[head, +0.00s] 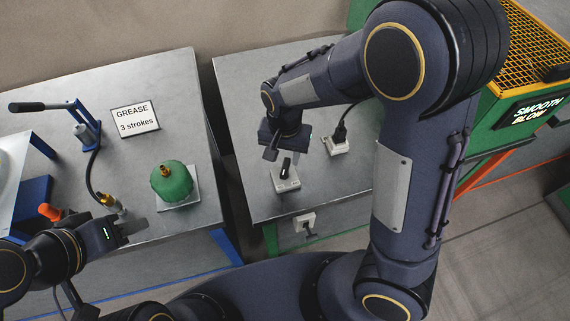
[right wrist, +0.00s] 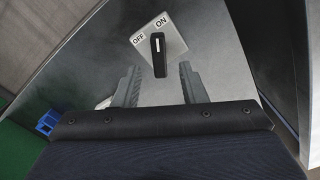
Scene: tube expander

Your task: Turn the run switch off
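The run switch (head: 286,179) is a pale plate with a black knob on the right-hand metal table. In the right wrist view the switch plate (right wrist: 146,47) carries the labels OFF on the left and ON at the upper right. Its black knob (right wrist: 159,58) has a white line pointing up the picture, nearer ON. My right gripper (right wrist: 158,82) is open, with its fingers either side of the knob's lower end in the picture. No contact is visible. My left gripper (head: 136,222) is over the left table near a brass hose fitting; its finger gap is unclear.
A socket with a black plug (head: 338,143) stands behind the switch. Another outlet (head: 304,223) is on the table's front. The left table holds a green grease pot (head: 171,181), a sign (head: 134,119) and a blue lever pump (head: 87,128). A gap separates the tables.

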